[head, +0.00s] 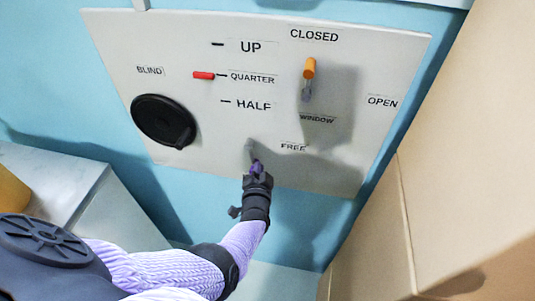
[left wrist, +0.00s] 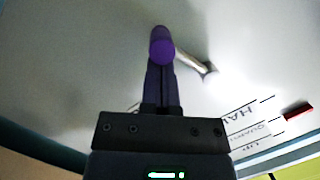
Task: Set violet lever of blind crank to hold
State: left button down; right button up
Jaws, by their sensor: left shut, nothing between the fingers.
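The violet lever shows in the head view as a violet knob (head: 257,167) on a short grey shaft low on the white panel. It points down from its pivot, with the FREE label (head: 293,147) to the right. No HOLD label is visible. My left gripper (head: 258,177) is shut and empty, right at the knob. In the left wrist view the violet knob (left wrist: 162,48) sits at the tips of my shut fingers (left wrist: 161,75), its metal shaft running right to the panel. I cannot tell whether they touch. The black blind crank (head: 163,120) is at the panel's left. My right gripper is not in view.
A red marker (head: 204,75) is at QUARTER. An orange window lever (head: 309,68) points up to CLOSED. A tan wall (head: 450,160) stands close on the right, and a grey box (head: 75,200) is at the left. The panel around the lever is clear.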

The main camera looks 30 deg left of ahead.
pick_arm(q)
jog(key=shift+s+a+f+m+b, duration=0.15)
jog(key=shift+a+f+m+b, duration=0.15)
jog(key=shift+a, duration=0.3)
jog(key=shift+r, duration=0.1)
dwell(0.4)
